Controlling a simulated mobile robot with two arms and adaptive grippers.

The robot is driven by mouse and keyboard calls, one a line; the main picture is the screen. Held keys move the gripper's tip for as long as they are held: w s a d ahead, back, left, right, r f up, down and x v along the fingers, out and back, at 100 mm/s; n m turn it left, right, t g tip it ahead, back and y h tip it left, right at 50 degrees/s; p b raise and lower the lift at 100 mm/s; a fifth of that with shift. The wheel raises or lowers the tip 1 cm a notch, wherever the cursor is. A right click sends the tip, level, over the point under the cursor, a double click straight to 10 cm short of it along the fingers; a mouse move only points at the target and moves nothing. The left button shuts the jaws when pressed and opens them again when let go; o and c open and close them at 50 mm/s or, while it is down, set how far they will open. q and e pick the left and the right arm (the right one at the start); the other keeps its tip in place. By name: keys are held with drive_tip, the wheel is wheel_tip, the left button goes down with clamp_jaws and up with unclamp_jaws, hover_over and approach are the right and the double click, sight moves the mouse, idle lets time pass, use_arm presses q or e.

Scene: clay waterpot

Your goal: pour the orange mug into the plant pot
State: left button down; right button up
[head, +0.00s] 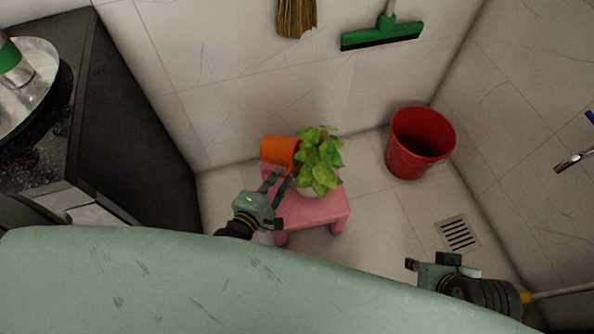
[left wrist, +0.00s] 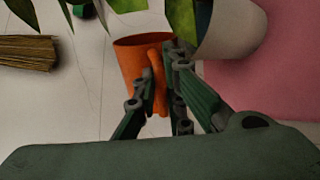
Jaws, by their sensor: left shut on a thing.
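The orange mug (head: 277,150) is tipped on its side, mouth towards the leafy plant (head: 320,158), in the head view. My left gripper (head: 280,181) is shut on the mug's handle. In the left wrist view the handle sits between the fingers, with the mug (left wrist: 133,62) behind them. The pale plant pot (head: 309,191) stands on a pink stool (head: 312,214), largely hidden by leaves. The pot (left wrist: 228,32) also shows right of the mug in the left wrist view. Any pouring contents cannot be made out. My right gripper (head: 430,264) is low at right, away from the mug; its jaws are unclear.
A red bucket (head: 419,145) stands on the floor right of the stool, near a floor drain (head: 457,233). A dark cabinet (head: 125,120) fills the left side. A straw broom (head: 296,16) and a green squeegee (head: 382,36) are by the tiled wall. Floor between stool and bucket is clear.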

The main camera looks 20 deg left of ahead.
use_arm(q)
drive_tip(key=shift+r, duration=0.1)
use_arm(e)
drive_tip(key=shift+r, duration=0.15)
use_arm(q)
drive_tip(key=shift+d+r+m+p, duration=0.25)
drive_tip(key=shift+m+p, duration=0.15)
drive_tip(key=shift+p, duration=0.25)
use_arm(e)
drive_tip(key=shift+r, duration=0.5)
use_arm(q)
drive_tip(key=shift+y, duration=0.3)
use_arm(e)
drive_tip(key=shift+r, duration=0.1)
use_arm(q)
drive_tip(key=shift+d, duration=0.1)
use_arm(e)
drive_tip(key=shift+w, duration=0.15)
use_arm(q)
drive_tip(key=shift+d+r+m+p, duration=0.1)
drive_tip(key=shift+d+m+p, duration=0.1)
drive_tip(key=shift+m+p, duration=0.4)
use_arm(e)
drive_tip(key=shift+x, duration=1.05)
drive_tip(key=shift+a+r, duration=0.1)
drive_tip(key=shift+a, duration=0.05)
